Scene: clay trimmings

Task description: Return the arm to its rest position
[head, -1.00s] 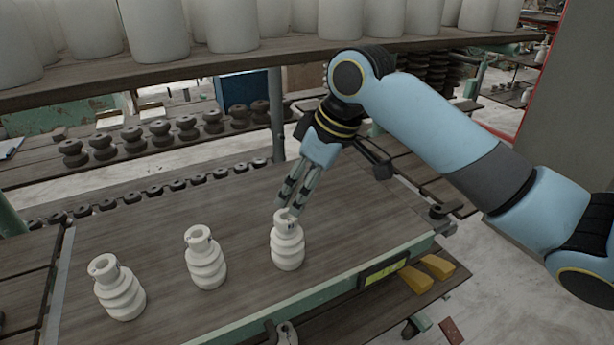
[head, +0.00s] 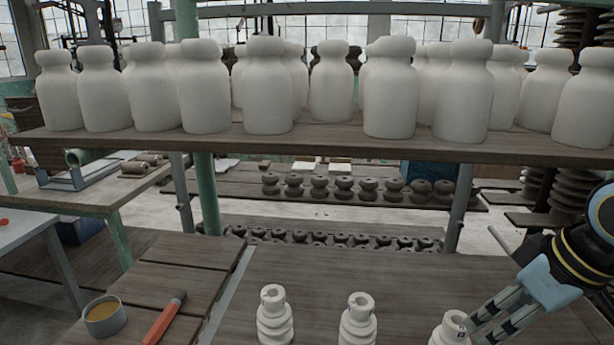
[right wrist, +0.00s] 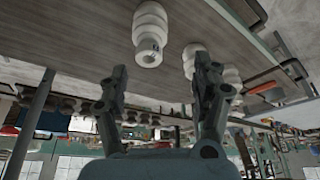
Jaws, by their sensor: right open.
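My right gripper (head: 480,335) is at the lower right of the head view, its fingers pointing down and left. Its tips lie just right of the rightmost white ribbed piece (head: 450,331) in the picture; I cannot tell whether they touch. In the right wrist view the two fingers of the right gripper (right wrist: 162,72) stand apart with nothing between them. A white ribbed piece (right wrist: 150,30) shows beyond the gap, and another (right wrist: 191,58) is partly hidden behind a finger. My left gripper is not in view.
Two more white ribbed pieces, a left one (head: 273,318) and a middle one (head: 357,322), stand on the wooden bench (head: 330,270). A shelf (head: 320,148) with several large white jars crosses above. A tin (head: 104,316) and an orange-handled tool (head: 165,318) lie at left.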

